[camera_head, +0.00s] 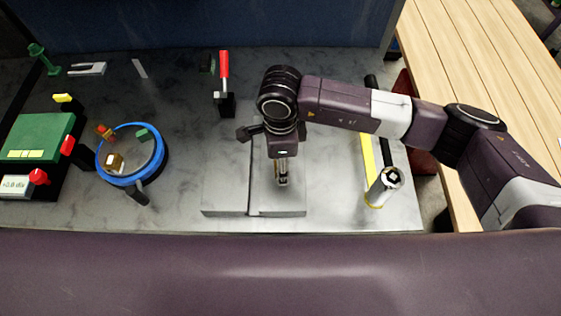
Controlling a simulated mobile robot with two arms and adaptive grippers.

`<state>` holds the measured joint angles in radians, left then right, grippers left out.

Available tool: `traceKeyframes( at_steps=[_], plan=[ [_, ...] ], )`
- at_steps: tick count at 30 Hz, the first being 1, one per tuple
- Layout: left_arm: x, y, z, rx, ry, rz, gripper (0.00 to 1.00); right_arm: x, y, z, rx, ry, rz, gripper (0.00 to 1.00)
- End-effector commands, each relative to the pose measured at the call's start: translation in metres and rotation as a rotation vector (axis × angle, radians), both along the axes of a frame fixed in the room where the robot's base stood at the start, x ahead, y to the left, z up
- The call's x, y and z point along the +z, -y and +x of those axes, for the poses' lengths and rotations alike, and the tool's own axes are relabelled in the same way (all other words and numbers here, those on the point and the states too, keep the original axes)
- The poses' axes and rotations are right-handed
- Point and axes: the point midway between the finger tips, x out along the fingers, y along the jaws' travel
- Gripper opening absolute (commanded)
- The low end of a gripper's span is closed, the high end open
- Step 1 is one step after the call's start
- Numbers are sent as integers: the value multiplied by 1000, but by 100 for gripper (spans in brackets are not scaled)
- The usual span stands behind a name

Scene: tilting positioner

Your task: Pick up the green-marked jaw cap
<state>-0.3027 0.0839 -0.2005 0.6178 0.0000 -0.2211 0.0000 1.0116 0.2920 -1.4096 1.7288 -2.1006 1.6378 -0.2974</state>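A small green piece (142,133) sits inside the blue-rimmed round dish (162,158), near its upper right rim. It is the only small green-marked part I can make out there, and I cannot tell for sure that it is the jaw cap. My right gripper (282,182) points down above a grey two-part block (226,198), well to the right of the dish. Its fingers look close together, but they are too small to tell if they are open or shut. Nothing is clearly seen between them. My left gripper is out of view.
A brown block (115,163) and a red-orange part (105,132) are also at the dish. A green-topped box (42,138) stands to its left. A red-handled clamp (225,75) stands behind. A metal cylinder (385,186) stands at right. The bench between dish and grey block is clear.

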Motion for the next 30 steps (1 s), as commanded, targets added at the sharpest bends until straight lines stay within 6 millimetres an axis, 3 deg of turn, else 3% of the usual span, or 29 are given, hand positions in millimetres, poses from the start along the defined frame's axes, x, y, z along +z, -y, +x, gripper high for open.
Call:
traceKeyframes(
  at_steps=[3, 7, 19, 30],
  plan=[
    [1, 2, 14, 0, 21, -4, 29, -2, -1, 0, 1, 2, 1, 51],
    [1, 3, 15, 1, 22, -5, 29, -2, -1, 0, 1, 1, 1, 48],
    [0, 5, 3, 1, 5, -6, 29, -1, 0, 0, 1, 1, 1, 4],
    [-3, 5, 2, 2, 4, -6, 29, 4, -1, 1, 1, 1, 2, 4]
  ],
)
